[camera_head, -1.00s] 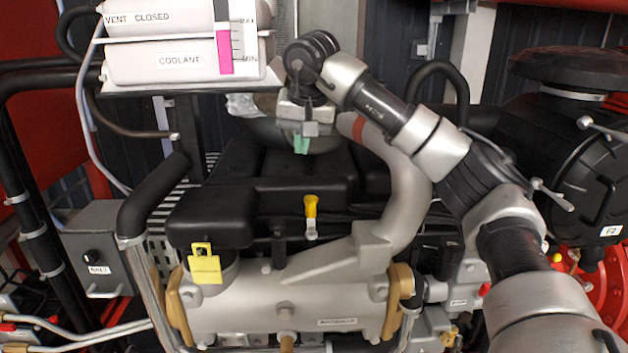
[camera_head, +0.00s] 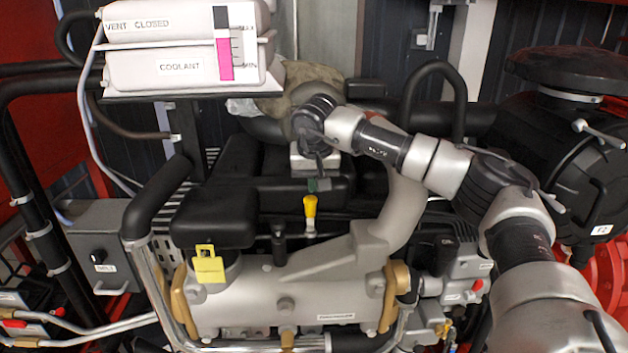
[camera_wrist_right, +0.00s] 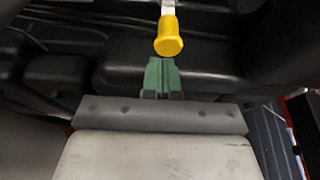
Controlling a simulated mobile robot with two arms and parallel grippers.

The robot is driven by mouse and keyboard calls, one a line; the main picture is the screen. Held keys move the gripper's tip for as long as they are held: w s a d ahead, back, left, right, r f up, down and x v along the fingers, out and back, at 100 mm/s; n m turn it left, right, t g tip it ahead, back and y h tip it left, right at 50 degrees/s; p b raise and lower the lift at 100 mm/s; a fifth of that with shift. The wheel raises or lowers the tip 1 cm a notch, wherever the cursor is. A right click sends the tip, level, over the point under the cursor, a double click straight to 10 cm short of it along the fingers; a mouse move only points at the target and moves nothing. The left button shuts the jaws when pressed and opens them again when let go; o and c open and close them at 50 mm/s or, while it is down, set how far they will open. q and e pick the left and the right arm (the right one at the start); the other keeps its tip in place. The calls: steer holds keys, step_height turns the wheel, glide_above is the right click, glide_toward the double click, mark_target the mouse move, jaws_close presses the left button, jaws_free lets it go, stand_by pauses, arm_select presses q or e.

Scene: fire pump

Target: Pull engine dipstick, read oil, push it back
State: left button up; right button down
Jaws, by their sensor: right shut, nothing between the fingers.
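The dipstick (camera_head: 310,213) has a yellow handle and stands upright in front of the black engine cover, low in its seat. It also shows at the top of the right wrist view (camera_wrist_right: 169,38). My right gripper (camera_head: 319,185) is just above and behind the yellow handle in the head view, pointing down. In the right wrist view, its green fingertips (camera_wrist_right: 162,75) are shut and empty, just short of the handle, with a small gap in the picture. Whether they touch it I cannot tell. My left gripper is not in view.
A coolant tank (camera_head: 185,68) is at the upper left. A yellow tag-like cap (camera_head: 209,265) sits on the engine left of the dipstick. A silver pipe (camera_head: 400,195) curves under my right arm. A black air filter housing (camera_head: 570,150) stands at the right.

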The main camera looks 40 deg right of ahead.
mark_target(315, 201)
steer(key=shift+f, duration=0.7)
step_height(315, 201, down, 5)
steer(key=b, duration=0.2)
steer(key=shift+s+b, duration=0.1)
steer(key=shift+b, duration=0.3)
steer(key=shift+s+a+r, duration=0.1)
